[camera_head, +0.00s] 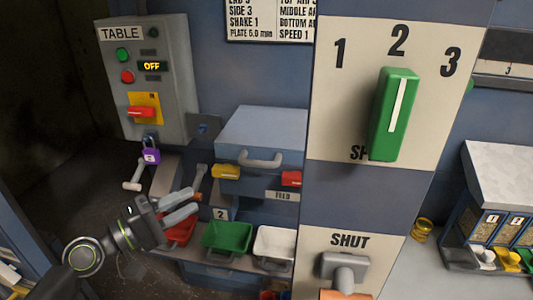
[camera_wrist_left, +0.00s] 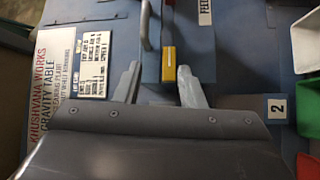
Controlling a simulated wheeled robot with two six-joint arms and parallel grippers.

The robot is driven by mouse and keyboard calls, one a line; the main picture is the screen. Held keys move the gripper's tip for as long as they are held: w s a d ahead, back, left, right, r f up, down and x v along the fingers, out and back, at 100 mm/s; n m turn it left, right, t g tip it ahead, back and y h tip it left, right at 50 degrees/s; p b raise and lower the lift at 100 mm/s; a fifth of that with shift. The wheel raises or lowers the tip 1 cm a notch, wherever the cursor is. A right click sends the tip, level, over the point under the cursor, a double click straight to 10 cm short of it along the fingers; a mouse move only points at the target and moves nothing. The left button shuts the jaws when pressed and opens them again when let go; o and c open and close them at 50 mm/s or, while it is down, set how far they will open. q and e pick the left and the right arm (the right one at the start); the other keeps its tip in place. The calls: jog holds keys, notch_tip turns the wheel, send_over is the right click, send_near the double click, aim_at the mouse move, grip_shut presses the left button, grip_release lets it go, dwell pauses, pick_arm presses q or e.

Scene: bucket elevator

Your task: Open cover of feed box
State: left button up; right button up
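The feed box cover (camera_head: 262,127) is a blue-grey lid lying closed on the box, with a grey handle (camera_head: 260,161) on its front. Below it are a yellow block (camera_head: 226,171) at left, a red block (camera_head: 291,178) at right and a FEED label (camera_head: 283,196). My left gripper (camera_head: 193,201) is below and left of the cover, open and empty. In the left wrist view its fingers (camera_wrist_left: 157,80) are apart, with the yellow block (camera_wrist_left: 168,65) seen between and beyond them. The handle (camera_wrist_left: 145,25) shows beyond them at the top. My right gripper is not in view.
Red, green (camera_head: 228,236) and white (camera_head: 274,243) trays stand below the feed box. A TABLE control box (camera_head: 147,75) with a purple padlock (camera_head: 151,155) is at left. A panel with a green selector (camera_head: 393,113) stands close on the right.

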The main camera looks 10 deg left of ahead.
pick_arm(q)
notch_tip(320, 180, up, 2)
jog(key=d+h, duration=0.1)
jog(key=d, duration=0.1)
jog(key=p, duration=0.7)
send_near(259, 161)
jog(key=shift+m+g, duration=0.3)
jog(key=shift+g, duration=0.1)
jog(key=x, duration=0.9)
jog(key=shift+w+f, duration=0.1)
jog(key=shift+w, duration=0.1)
jog(key=shift+w+d, duration=0.3)
jog(key=shift+d, duration=0.05)
grip_shut()
